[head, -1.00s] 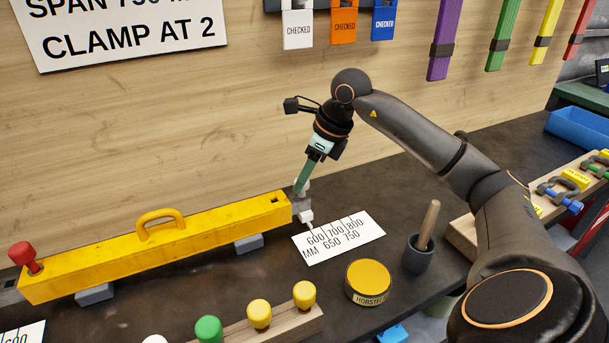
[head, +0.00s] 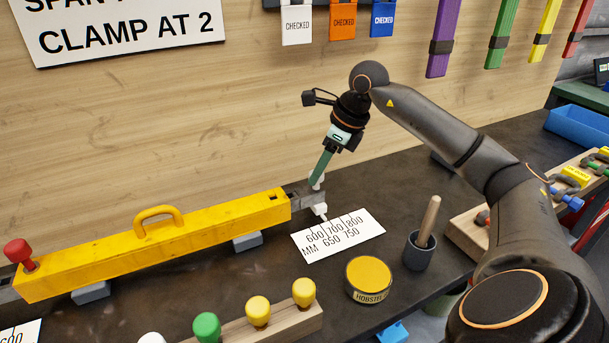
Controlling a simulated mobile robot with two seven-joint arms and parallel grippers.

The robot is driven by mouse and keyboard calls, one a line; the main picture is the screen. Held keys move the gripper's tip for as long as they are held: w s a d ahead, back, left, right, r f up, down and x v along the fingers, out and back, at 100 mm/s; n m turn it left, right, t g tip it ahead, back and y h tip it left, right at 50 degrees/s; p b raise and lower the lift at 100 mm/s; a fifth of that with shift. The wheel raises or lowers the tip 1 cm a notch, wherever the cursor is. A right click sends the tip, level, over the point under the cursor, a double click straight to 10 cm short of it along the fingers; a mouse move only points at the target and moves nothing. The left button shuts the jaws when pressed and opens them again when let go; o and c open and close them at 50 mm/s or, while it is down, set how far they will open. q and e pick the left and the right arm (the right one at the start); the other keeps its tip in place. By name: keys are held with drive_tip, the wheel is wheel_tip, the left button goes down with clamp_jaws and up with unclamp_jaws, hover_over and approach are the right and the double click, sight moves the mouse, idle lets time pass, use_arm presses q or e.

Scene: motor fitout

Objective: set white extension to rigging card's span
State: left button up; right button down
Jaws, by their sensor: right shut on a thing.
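A yellow beam (head: 150,250) with a handle on top lies across the bench at left, on grey blocks. A grey extension bar (head: 309,199) sticks out of its right end, with a white end piece (head: 320,210). My right gripper (head: 318,181) points down and is shut on a white part at the top of this extension. A white scale card (head: 345,243) marked 600 to 800 MM lies just in front. The white end piece is by its back edge; I cannot read the exact mark. The wall rigging card (head: 125,30) shows "CLAMP AT 2"; its span line is cut off. My left gripper is out of view.
A red knob (head: 18,252) stands on the beam's left end. In front are a wooden rack (head: 285,325) of coloured knobs, a yellow-topped tin (head: 368,276) and a grey pot (head: 419,252) with a wooden handle. The bench right of the extension is mostly clear.

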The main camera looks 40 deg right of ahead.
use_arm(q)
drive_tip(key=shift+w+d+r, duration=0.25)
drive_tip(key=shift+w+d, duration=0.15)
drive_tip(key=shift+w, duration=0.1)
use_arm(e)
drive_tip(key=d, duration=0.2)
drive_tip(key=s+d, duration=0.1)
drive_tip(key=shift+s+d, duration=0.1)
drive_tip(key=shift+d, duration=0.3)
drive_tip(key=shift+c, duration=2.3)
unclamp_jaws()
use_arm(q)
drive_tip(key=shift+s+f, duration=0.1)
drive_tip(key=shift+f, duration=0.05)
use_arm(e)
drive_tip(key=shift+r, duration=0.1)
use_arm(q)
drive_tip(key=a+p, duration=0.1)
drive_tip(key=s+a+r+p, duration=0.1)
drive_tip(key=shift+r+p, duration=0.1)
drive_tip(key=shift+p, duration=0.2)
use_arm(e)
drive_tip(key=v, duration=1.2)
drive_tip(key=shift+s, duration=0.15)
